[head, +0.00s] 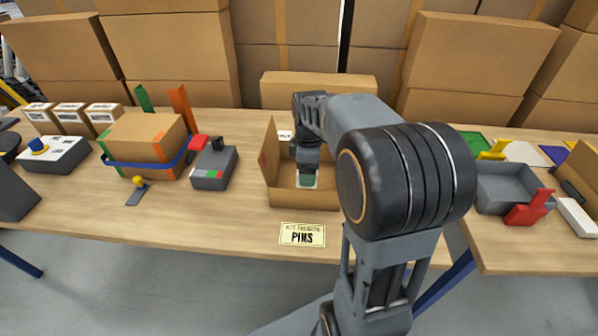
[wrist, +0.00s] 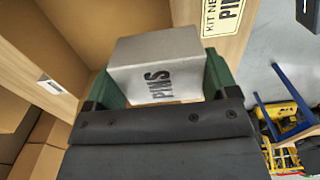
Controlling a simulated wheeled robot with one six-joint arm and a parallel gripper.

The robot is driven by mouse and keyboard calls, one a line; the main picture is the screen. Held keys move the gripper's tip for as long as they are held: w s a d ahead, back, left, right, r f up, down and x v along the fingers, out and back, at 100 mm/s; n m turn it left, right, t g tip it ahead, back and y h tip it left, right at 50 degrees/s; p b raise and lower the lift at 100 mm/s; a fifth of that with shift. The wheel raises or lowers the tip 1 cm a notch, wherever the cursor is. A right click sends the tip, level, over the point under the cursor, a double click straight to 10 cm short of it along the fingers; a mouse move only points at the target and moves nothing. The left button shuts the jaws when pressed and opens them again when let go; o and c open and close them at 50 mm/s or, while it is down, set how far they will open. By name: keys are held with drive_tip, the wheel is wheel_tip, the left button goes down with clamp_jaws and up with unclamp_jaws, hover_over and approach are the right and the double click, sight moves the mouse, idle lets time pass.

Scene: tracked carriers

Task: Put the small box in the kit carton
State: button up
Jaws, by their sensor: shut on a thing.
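The kit carton (head: 300,197) stands open on the table in the head view, its flaps raised. My gripper (head: 307,172) reaches down into the carton's opening from above. In the wrist view my gripper (wrist: 160,82) is shut on the small box (wrist: 152,58), a pale grey box marked PINS, held between green finger pads. The carton's brown walls (wrist: 62,40) show beside and behind the small box in the wrist view. In the head view the small box is mostly hidden by my gripper and the carton. I cannot tell whether it touches the carton's floor.
A card reading PINS (head: 302,234) lies in front of the carton. A grey device (head: 214,168) and a strapped carton (head: 145,143) stand to its left. A grey tray (head: 505,187) and a red clamp-like thing (head: 530,208) are on the right-hand table. Stacked cartons line the back.

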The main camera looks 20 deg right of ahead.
drive_tip(key=w+f, duration=0.2)
drive_tip(key=w+d+f, duration=0.1)
drive_tip(key=w+f, duration=0.1)
drive_tip(key=w, duration=0.1)
drive_tip(key=w+f, duration=0.2)
drive_tip(key=w, duration=0.1)
drive_tip(key=shift+w+d+f, duration=0.2)
drive_tip(key=shift+d+f, duration=0.15)
drive_tip(key=shift+f, duration=0.05)
drive_tip(key=shift+w+f, duration=0.5)
drive_tip(key=shift+f, duration=0.15)
drive_tip(key=shift+d+f, duration=0.1)
drive_tip(key=shift+f, duration=1.4)
drive_tip(key=shift+f, duration=0.1)
drive_tip(key=o, duration=0.9)
